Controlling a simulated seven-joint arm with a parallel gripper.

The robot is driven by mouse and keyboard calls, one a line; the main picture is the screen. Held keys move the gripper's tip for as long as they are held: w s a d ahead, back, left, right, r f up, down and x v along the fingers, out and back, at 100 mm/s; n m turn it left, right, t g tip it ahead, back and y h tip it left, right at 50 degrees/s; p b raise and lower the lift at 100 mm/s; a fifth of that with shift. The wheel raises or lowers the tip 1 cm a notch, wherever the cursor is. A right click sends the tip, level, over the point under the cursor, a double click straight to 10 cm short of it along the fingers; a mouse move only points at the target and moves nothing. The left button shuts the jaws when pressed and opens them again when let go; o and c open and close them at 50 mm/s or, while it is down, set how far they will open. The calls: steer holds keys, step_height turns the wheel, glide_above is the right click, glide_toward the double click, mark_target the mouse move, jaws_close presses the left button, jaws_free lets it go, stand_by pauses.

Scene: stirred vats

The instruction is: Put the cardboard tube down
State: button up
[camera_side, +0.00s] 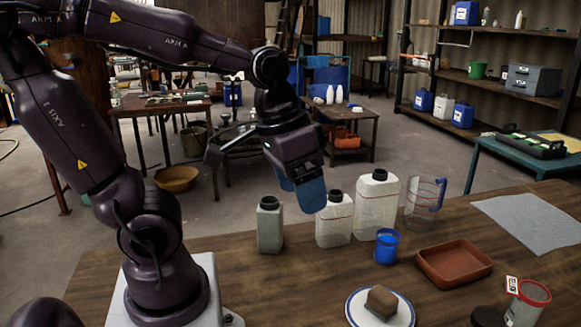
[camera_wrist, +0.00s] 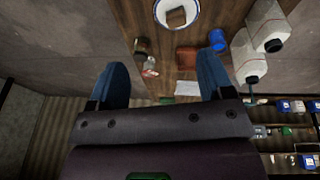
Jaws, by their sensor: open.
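I cannot make out a cardboard tube in either view. My gripper (camera_side: 303,198) hangs above the back of the wooden table (camera_side: 330,285), over the bottles in the side view. Its two blue fingers stand wide apart in the wrist view (camera_wrist: 162,75), with nothing held between them. A brown block (camera_side: 381,302) sits on a white plate with a blue rim (camera_side: 352,309) near the table's front; the block also shows at the top of the wrist view (camera_wrist: 176,17).
A grey bottle (camera_side: 270,228), two white jugs (camera_side: 334,222) (camera_side: 376,208), a clear pitcher (camera_side: 421,205) and a blue cup (camera_side: 387,247) stand close below. A reddish tray (camera_side: 455,265), a red-rimmed jar (camera_side: 524,307) and a grey cloth (camera_side: 530,222) lie right. Bare wood shows at front left.

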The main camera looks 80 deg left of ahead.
steer(key=r+t, duration=0.1)
steer(key=s+r+t, duration=0.1)
steer(key=r+m, duration=0.1)
steer(key=shift+s+t+y, duration=0.25)
steer(key=shift+t+y, duration=0.15)
